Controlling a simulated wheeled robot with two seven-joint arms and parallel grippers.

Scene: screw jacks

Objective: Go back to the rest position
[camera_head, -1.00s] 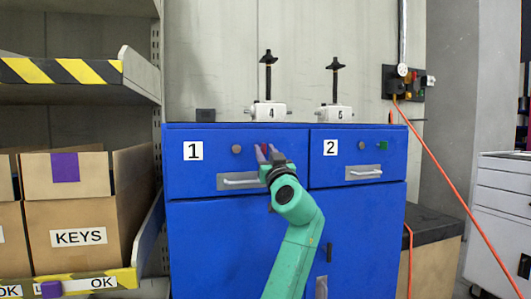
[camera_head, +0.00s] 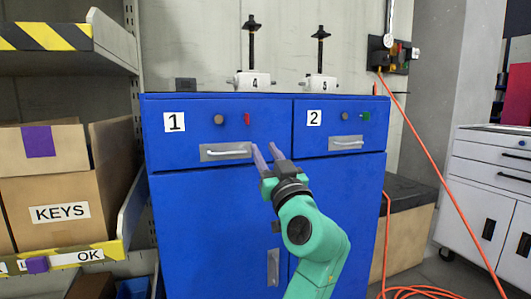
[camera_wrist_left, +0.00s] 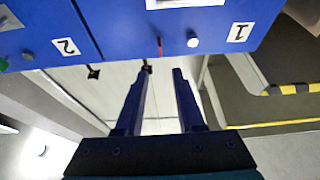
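My left gripper (camera_head: 264,146) is in front of the blue cabinet (camera_head: 215,220), below and right of the red button (camera_head: 247,119) on drawer 1. Its two fingers are apart with nothing between them, as the left wrist view (camera_wrist_left: 160,75) also shows. My right gripper is in neither view. Two screw jacks stand upright on top of the cabinet: one marked 4 (camera_head: 254,80) at left and one that seems marked 5 (camera_head: 320,82) at right. Both have a black screw raised above a white body. Drawers 1 (camera_head: 160,155) and 2 (camera_head: 305,145) look shut.
Drawer 1 has a bar handle (camera_head: 226,152), and drawer 2 has one (camera_head: 347,142) and a green button (camera_head: 365,116). A shelf with a KEYS box (camera_head: 60,213) stands at left. An orange cable (camera_head: 438,170) runs down at right, beside a white drawer cabinet (camera_head: 490,200).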

